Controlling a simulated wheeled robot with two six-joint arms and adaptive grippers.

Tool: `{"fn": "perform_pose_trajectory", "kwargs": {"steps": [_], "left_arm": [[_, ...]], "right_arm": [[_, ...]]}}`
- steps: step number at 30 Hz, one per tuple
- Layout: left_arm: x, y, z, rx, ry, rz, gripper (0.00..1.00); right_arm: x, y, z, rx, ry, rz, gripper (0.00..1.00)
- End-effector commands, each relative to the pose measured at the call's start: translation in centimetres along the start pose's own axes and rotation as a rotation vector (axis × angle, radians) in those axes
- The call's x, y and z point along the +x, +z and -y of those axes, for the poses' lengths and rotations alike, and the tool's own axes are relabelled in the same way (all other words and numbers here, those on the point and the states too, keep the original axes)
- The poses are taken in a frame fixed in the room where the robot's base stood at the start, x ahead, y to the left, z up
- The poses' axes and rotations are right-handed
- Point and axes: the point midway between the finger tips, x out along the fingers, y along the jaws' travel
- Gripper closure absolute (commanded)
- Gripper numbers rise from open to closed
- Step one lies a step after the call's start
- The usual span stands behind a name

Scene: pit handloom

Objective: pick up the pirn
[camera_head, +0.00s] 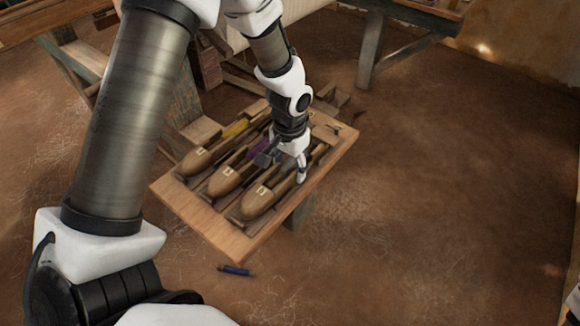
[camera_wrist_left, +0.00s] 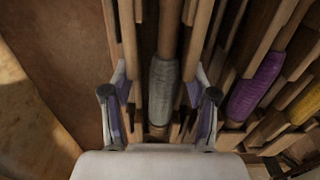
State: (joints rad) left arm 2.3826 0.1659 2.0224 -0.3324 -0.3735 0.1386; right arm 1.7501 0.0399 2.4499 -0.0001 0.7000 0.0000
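Three wooden boat shuttles lie side by side on a small wooden table (camera_head: 224,238). In the left wrist view, a grey-wound pirn (camera_wrist_left: 162,88) lies in the slot of the shuttle under my gripper. My left gripper (camera_head: 282,168) is over the front right shuttle (camera_head: 258,201). Its two fingers stand apart on either side of the grey pirn, with visible gaps, so it is open. In the head view the gripper hides this pirn. A purple-wound pirn (camera_wrist_left: 252,88) and a yellow-wound pirn (camera_head: 236,128) are in the other shuttles.
Wooden loom beams (camera_head: 412,48) stand behind. The floor to the right is clear.

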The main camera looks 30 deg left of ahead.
Motion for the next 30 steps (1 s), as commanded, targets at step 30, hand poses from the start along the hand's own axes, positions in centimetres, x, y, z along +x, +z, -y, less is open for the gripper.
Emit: {"fn": "perform_pose_trajectory", "kwargs": {"steps": [30], "left_arm": [[-7.0, 0.3, -0.1, 0.001, -0.001, 0.012, 0.17]], "right_arm": [[-0.4, 0.0, 0.0, 0.001, 0.000, 0.001, 0.42]]}}
